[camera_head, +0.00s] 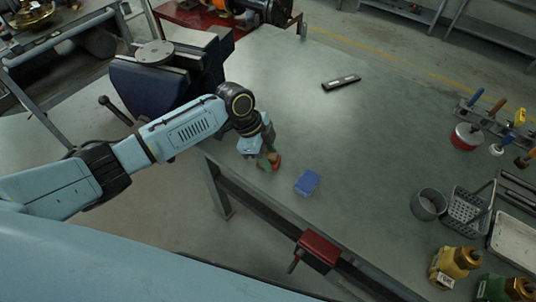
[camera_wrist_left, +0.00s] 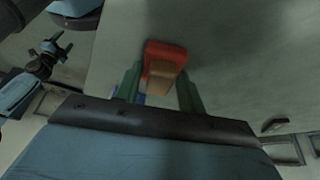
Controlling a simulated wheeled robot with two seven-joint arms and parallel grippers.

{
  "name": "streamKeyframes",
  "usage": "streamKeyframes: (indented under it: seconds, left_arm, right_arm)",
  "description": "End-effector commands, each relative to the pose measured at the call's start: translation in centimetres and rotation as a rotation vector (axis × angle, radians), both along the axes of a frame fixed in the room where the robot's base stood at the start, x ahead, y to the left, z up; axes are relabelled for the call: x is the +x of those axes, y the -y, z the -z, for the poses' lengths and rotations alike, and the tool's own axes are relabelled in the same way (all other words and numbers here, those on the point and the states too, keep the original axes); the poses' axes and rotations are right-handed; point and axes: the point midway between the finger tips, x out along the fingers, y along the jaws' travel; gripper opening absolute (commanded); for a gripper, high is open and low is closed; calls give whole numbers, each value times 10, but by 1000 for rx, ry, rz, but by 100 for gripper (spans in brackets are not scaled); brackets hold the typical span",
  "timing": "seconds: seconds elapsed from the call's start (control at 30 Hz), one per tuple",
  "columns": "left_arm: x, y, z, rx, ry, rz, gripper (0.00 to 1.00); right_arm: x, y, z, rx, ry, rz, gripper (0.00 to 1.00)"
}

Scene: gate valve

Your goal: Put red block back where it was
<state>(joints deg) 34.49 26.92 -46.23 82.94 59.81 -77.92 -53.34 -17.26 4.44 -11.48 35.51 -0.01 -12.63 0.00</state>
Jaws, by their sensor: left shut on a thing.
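The red block (camera_head: 276,163) is at the table's near edge in the head view, partly hidden by my left gripper (camera_head: 267,158). In the left wrist view, the red block (camera_wrist_left: 165,60) sits between the green fingers of my left gripper (camera_wrist_left: 160,85), with a lighter orange-brown face showing. The left gripper is shut on it. Whether the block touches the tabletop is unclear.
A blue block (camera_head: 307,183) lies just right of the left gripper. A dark blue vise (camera_head: 160,82) stands behind my left arm.

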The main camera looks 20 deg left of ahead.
Motion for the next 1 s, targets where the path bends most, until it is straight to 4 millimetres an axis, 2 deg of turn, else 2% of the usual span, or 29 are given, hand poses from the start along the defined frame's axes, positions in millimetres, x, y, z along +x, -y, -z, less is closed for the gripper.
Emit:
streamKeyframes:
  seconds: [0.3,0.33,0.5,0.8,0.87,1.0]
  left_arm:
    - [0,0,2,-1,1,1,18]
    - [0,0,2,-1,1,1,42]
    - [0,0,2,-1,1,1,61]
    - [1,0,-1,-1,2,0,61]
    - [1,-2,-6,-1,3,0,61]
    - [1,-10,-27,-1,5,0,61]
  right_arm:
    - [0,0,1,0,0,0,63]
    - [0,0,1,0,0,0,63]
    - [0,1,1,-1,0,0,63]
    - [1,2,-1,-3,1,-1,63]
    - [1,3,-2,-3,2,-1,63]
    - [1,3,-6,-4,2,-1,63]
